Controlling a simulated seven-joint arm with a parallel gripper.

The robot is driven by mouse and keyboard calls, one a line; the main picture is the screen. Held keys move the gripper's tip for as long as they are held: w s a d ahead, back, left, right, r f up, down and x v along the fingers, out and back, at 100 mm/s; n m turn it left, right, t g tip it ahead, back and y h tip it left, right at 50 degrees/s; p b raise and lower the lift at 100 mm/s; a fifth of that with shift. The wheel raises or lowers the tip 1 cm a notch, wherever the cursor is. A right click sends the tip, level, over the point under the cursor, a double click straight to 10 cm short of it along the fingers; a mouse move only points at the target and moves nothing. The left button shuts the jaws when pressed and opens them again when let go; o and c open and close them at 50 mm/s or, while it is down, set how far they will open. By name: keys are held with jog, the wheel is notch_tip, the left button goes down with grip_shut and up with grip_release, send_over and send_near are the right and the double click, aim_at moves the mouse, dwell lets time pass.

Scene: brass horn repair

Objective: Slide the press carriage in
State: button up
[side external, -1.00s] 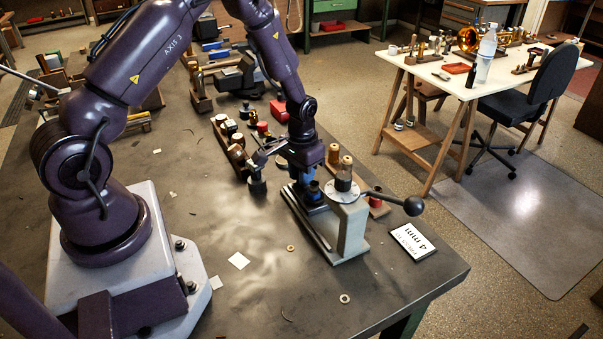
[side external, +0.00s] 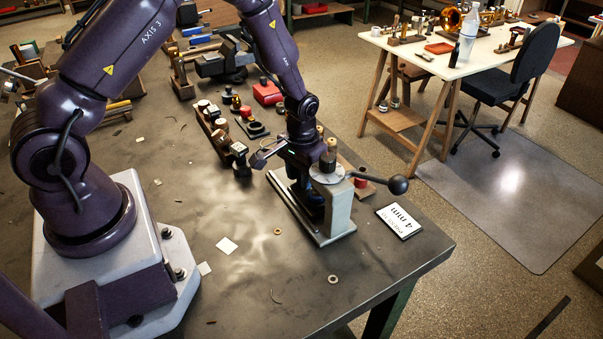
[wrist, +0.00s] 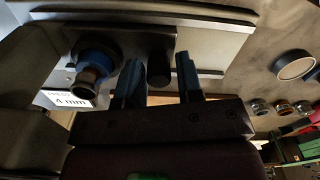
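The press (side external: 341,207) stands near the bench's right side, with a long grey base, an upright column and a ball-ended lever (side external: 385,184). My gripper (side external: 312,208) is low over the base, close beside the column; the side external view mostly hides its fingertips. In the wrist view, its two blue fingers (wrist: 158,82) stand apart on either side of a dark post (wrist: 158,62). I cannot tell whether they touch it. A blue-collared part with a dark cylinder (wrist: 90,78) lies to their left. The carriage is not clearly distinguishable.
A card marked 4 mm (side external: 401,220) lies right of the press. A wooden block with small parts (side external: 215,130) and a red box (side external: 267,93) lie behind, to the left. Two washers (side external: 333,279) and paper scraps (side external: 227,245) lie on the otherwise clear front bench.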

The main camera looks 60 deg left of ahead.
jog(key=shift+r, duration=0.1)
notch_tip(320, 180, up, 13)
dwell(0.4)
